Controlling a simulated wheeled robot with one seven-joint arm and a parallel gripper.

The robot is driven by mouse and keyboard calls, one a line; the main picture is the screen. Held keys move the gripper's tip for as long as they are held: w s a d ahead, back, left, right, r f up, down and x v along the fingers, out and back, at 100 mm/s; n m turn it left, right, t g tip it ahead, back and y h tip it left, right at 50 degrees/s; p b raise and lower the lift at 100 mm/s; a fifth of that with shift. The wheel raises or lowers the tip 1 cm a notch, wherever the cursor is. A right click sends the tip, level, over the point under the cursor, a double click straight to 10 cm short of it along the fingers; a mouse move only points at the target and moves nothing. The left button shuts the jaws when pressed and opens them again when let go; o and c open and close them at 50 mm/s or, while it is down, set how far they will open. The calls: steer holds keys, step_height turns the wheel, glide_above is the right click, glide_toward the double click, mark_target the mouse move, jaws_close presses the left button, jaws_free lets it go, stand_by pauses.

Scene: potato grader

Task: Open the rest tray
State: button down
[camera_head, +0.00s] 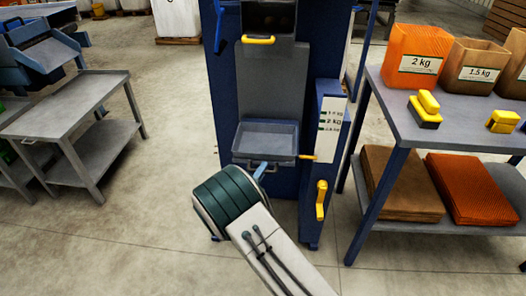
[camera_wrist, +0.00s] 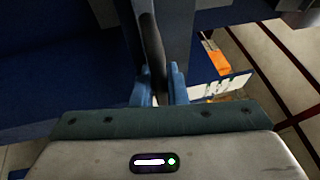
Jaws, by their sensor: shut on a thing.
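The rest tray (camera_head: 266,141) is a grey, shallow, open-topped tray low on the front of the blue grader. It looks empty. My gripper (camera_head: 262,168) is at the tray's lower front edge, reaching up from below. In the wrist view the blue fingers (camera_wrist: 157,88) are shut on a dark, narrow handle bar (camera_wrist: 152,45), which runs up between them. In the head view the handle is mostly hidden by the fingers and wrist.
A yellow-handled hopper (camera_head: 259,40) sits above the tray. A weight scale panel (camera_head: 331,118) with a yellow pointer and a yellow lever (camera_head: 321,199) are to the right. A table (camera_head: 440,120) with bags stands right; a grey cart (camera_head: 75,103) stands left. Floor between is clear.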

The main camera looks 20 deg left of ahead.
steer(key=s+d+p, duration=0.2)
steer(key=s, duration=0.6)
steer(key=shift+p, duration=0.3)
steer(key=c, duration=1.5)
jaws_free()
steer(key=shift+o, duration=0.2)
steer(key=shift+s+a, duration=0.1)
steer(key=p+v, duration=0.1)
steer(key=v, duration=1.2)
steer(key=shift+s, duration=0.35)
steer(key=shift+a+f, duration=0.1)
steer(key=shift+a, duration=0.05)
